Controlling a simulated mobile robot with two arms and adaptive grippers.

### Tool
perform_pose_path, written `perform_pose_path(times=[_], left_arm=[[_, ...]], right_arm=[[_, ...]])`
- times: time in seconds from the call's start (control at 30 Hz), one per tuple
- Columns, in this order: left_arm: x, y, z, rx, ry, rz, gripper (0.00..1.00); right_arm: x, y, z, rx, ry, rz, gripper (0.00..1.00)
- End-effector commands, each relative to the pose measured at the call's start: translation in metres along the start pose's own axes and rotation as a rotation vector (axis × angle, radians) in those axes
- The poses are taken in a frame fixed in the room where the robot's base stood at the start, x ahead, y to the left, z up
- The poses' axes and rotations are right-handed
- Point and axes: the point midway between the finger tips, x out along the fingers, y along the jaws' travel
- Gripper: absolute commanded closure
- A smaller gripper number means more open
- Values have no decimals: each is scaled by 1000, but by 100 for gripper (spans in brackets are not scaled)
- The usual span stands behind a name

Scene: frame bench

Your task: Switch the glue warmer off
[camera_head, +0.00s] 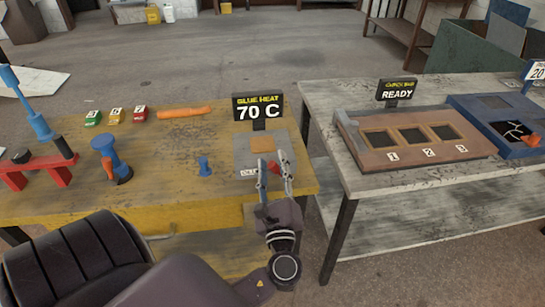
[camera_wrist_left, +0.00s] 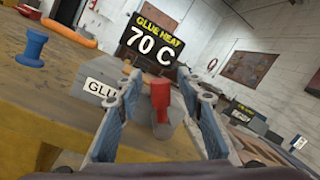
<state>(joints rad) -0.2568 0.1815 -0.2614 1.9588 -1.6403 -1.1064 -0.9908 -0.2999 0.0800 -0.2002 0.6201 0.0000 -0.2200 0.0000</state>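The glue warmer (camera_head: 246,144) is a grey box on the wooden bench with an orange pad on top. Its black sign (camera_head: 258,107) reads "GLUE HEAT 70 C"; the sign also shows in the left wrist view (camera_wrist_left: 151,47). A red knob (camera_wrist_left: 160,97) stands at the warmer's front right; a bit of it shows in the head view (camera_head: 274,167). My left gripper (camera_head: 273,159) is open, its fingers on either side of the red knob. In the left wrist view gaps show between knob and fingers. My right gripper is not in view.
A small blue peg (camera_head: 204,166) stands left of the warmer. Further left are a blue clamp-like piece (camera_head: 110,160), a red stand (camera_head: 40,167) and small coloured blocks (camera_head: 116,115). A grey table right of a gap holds a "READY" tray (camera_head: 350,135).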

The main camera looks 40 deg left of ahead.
Motion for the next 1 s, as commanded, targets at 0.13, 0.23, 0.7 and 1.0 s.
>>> perform_pose_path(times=[0.13,0.23,0.7,1.0], left_arm=[[-6,0,0,0,2,0,65],[-20,0,-1,1,3,1,65],[-109,0,-1,0,3,1,65],[-121,0,0,0,0,0,65]], right_arm=[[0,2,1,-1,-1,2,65],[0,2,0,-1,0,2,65],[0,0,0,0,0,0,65],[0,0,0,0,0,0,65]])
